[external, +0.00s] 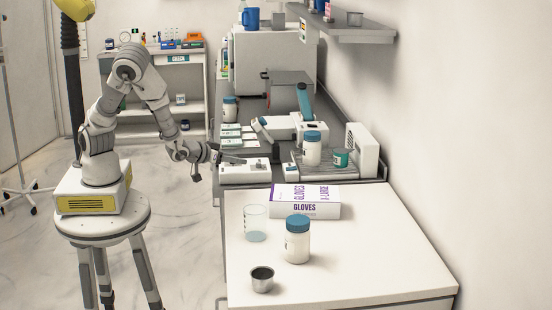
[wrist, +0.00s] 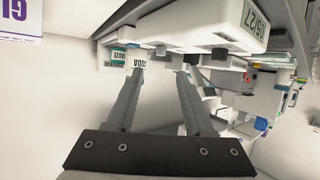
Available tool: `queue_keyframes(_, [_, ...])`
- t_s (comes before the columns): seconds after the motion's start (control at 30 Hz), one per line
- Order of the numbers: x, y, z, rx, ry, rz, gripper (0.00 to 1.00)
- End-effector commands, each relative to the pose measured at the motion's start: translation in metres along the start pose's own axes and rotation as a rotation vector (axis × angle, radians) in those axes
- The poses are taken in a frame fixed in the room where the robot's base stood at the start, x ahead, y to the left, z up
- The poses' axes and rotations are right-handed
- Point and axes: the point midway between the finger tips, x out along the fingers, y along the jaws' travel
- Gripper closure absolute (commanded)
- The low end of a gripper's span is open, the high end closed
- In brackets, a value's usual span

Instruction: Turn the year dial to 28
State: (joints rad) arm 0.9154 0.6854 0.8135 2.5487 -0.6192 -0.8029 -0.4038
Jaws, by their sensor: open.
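A low white device (external: 245,172) sits at the near end of the dark counter, with small dark parts on its top. My gripper (external: 232,159) is beside its left end, with the fingers reaching over or near it; contact cannot be told. In the wrist view my gripper (wrist: 160,70) has its two grey fingers apart with nothing held between them. A white housing with a dark knob (wrist: 220,53) lies to the right of the fingertips. A tilted date label (wrist: 256,20) above it seems to end in 27. Which part is the year dial is unclear.
A glove box (external: 305,202), a clear beaker (external: 255,223), a blue-capped jar (external: 297,245) and a metal cup (external: 262,280) stand on the white table. Another blue-capped jar (external: 311,150) stands on a grey tray. White cards (external: 231,133) lie behind the device.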

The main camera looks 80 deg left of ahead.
Motion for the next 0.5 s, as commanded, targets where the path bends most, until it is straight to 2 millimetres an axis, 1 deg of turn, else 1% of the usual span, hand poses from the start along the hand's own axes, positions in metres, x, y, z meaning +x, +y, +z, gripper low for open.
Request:
queue_keyframes(0.03, [0.003, -0.001, 0.006, -0.004, -0.002, 0.002, 0.47])
queue_keyframes(0.1, [0.017, -0.003, 0.002, 0.0, 0.0, -0.005, 0.47])
queue_keyframes(0.3, [0.055, -0.003, 0.002, 0.001, -0.001, -0.005, 0.47])
queue_keyframes(0.4, [0.069, -0.002, 0.001, 0.0, 0.0, -0.003, 0.47])
queue_keyframes(0.5, [0.08, -0.002, 0.001, 0.0, -0.001, -0.001, 0.47])
